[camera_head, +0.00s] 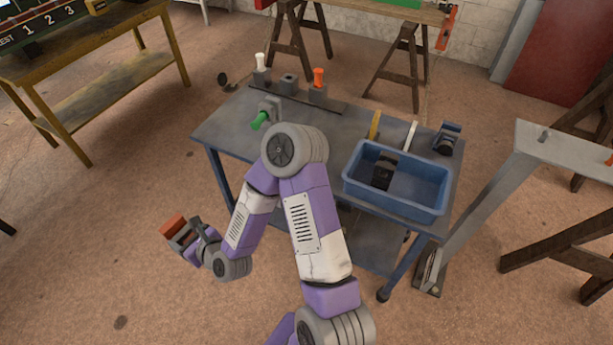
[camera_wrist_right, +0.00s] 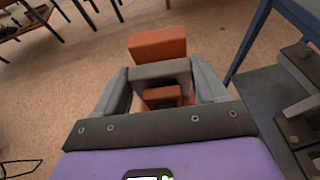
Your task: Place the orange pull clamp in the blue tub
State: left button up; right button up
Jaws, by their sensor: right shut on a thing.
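My right gripper (camera_head: 190,243) is at the left of the head view, over the open floor and well left of the blue cart. It is shut on a grey-and-orange piece, which I take for the orange pull clamp (camera_head: 173,226). In the right wrist view the clamp (camera_wrist_right: 157,46) sits between the two fingers (camera_wrist_right: 165,90), with an orange block at its far end. The blue tub (camera_head: 394,206) stands on the right part of the cart top, apart from the gripper. A dark block (camera_head: 384,170) is inside it. My left gripper is not in view.
The cart top (camera_head: 225,130) holds a rail with white-handled (camera_head: 261,62) and orange-handled (camera_head: 318,78) pieces, and a green-handled piece (camera_head: 262,119). A yellow strip, a white strip and a blue-grey device (camera_head: 447,139) stand behind the tub. A wooden table (camera_head: 100,75) is at upper left.

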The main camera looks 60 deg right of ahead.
aim_at(414, 195)
jog(key=k, duration=0.35)
jog(key=z, duration=2.1)
